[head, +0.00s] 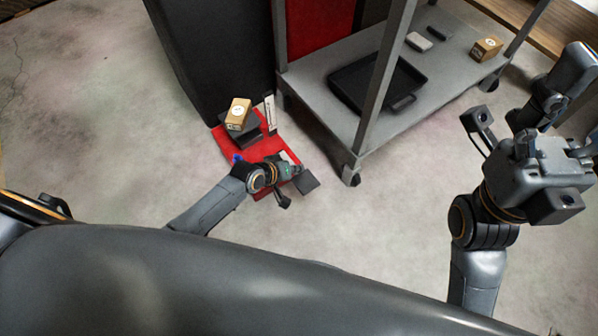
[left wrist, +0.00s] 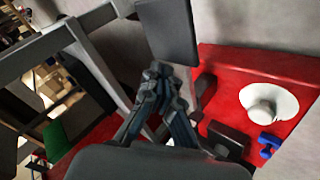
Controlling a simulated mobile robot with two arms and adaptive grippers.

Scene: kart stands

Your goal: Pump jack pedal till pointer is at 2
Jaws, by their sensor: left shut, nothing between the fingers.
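The jack has a red base (head: 262,146) on the floor, with a black platform carrying a small tan box (head: 238,113). An upright white scale (head: 269,113) stands beside the box; its pointer is too small to read. The dark square pedal (head: 307,182) sticks out at the jack's near right end. My left gripper (head: 295,170) is shut and empty beside the pedal. In the left wrist view its fingertips (left wrist: 158,72) are just below the pedal plate (left wrist: 167,35); I cannot tell whether they touch. My right gripper (head: 530,180) is raised at the right, its fingers unclear.
A grey cart (head: 430,110) with a black tray (head: 352,85) stands behind and right of the jack, its near wheel close to the pedal. A dark cabinet (head: 215,55) stands behind the jack. Floor left is clear.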

